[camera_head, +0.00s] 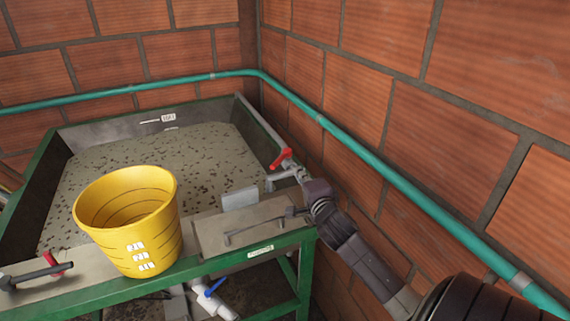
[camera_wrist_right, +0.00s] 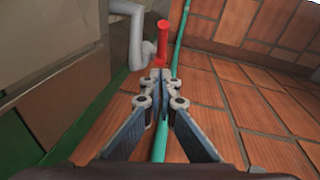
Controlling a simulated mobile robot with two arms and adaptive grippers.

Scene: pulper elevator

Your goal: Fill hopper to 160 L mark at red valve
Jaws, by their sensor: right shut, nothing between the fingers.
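The hopper (camera_head: 52,160) is a green-framed tank, filled over a wide area with grey-brown, dark-flecked material. A small white mark label (camera_head: 168,117) is on its far inner wall, its text too small to read. The red valve (camera_head: 281,158) sits on a grey pipe at the hopper's right edge. It also shows upright in the right wrist view (camera_wrist_right: 163,42). My right gripper (camera_head: 299,174) is shut and empty, its tips close to the valve's pipe. I cannot tell whether they touch. My left gripper is not in view.
A yellow bucket (camera_head: 155,241) with labelled lines stands at the hopper's front edge. A grey plate with a dark handle (camera_head: 255,232) lies beside it. A teal pipe (camera_head: 385,171) runs along the brick walls, close to my right arm. A blue valve (camera_head: 214,287) is below the frame.

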